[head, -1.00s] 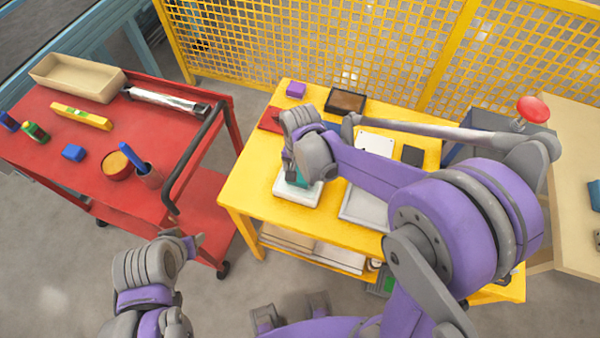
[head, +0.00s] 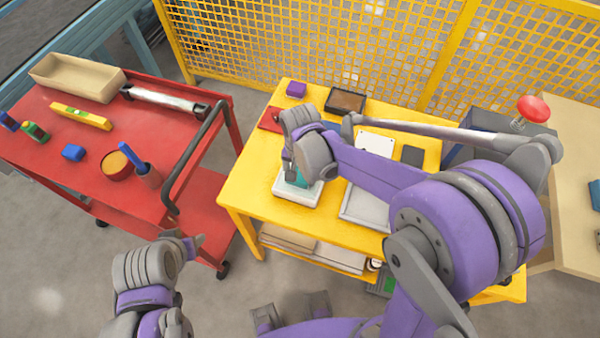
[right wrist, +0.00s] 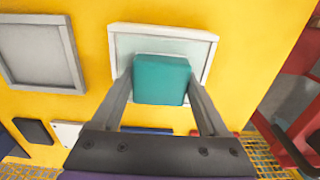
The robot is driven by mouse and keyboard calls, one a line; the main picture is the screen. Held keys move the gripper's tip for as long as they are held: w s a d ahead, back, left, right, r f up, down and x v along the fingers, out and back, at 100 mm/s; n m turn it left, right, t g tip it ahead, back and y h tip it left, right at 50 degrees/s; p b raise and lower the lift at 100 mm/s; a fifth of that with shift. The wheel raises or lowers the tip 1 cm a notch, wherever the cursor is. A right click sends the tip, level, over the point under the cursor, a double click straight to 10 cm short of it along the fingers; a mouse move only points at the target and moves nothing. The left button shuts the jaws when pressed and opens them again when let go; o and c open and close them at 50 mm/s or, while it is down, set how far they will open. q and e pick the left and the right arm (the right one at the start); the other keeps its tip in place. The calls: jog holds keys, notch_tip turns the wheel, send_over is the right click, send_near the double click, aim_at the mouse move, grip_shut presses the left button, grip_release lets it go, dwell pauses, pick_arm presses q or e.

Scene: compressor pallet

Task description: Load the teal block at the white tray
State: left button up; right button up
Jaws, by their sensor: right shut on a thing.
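The teal block (right wrist: 161,80) is between the two fingers of my right gripper (right wrist: 160,88), which is shut on it.
The yellow table (head: 240,195) also holds a grey tray (head: 362,212), a dark brown box (head: 345,101), a purple block (head: 296,89) and a white plate (head: 376,143). A red cart (head: 70,155) with several items stands at the left. A yellow mesh fence (head: 320,45) closes the back.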

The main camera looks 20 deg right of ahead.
jog(key=shift+r+p, duration=1.75)
jog(key=shift+r, duration=1.75)
pick_arm(q)
jog(key=r, duration=0.1)
jog(key=w+r, duration=0.1)
jog(key=r, duration=0.1)
jog(key=w+r, duration=0.1)
jog(key=shift+r, duration=0.4)
